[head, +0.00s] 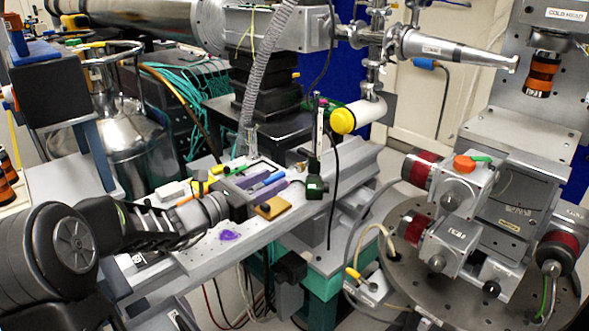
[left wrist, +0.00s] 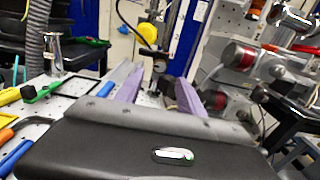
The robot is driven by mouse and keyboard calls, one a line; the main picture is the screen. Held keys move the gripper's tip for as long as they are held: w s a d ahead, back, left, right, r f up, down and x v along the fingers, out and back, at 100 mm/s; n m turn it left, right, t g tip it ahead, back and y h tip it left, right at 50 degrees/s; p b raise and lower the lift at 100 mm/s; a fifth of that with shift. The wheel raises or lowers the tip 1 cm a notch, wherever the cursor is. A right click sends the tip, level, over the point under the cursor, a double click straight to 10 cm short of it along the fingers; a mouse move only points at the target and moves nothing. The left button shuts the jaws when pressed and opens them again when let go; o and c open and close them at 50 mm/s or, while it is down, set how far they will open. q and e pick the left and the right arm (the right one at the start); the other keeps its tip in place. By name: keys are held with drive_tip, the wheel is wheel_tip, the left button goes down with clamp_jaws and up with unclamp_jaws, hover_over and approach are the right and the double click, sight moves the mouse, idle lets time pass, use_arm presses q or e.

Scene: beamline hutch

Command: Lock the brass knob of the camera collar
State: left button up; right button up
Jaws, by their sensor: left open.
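My left gripper (head: 283,179) reaches in from the left, low over the perforated board, its two lavender fingers apart with nothing between them. Its fingers also show in the left wrist view (left wrist: 158,88), beyond the dark gripper body. Ahead of the fingers, a thin upright post (head: 318,135) carries a dark clamp-like body (head: 315,186), apart from the fingertips. I cannot make out the brass knob or the camera collar with certainty in either view. My right gripper is not in view.
The perforated board (head: 200,257) holds hand tools, a tan block (head: 271,208) and a purple piece (head: 229,236). A white cylinder with a yellow cap (head: 342,121) hangs above and beyond the post. Red-banded motors (head: 419,168) stand on a round plate at right.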

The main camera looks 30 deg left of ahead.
sight(298, 168)
use_arm(q)
drive_tip(key=shift+x, duration=3.95)
drive_tip(key=shift+c, duration=0.3)
clamp_jaws()
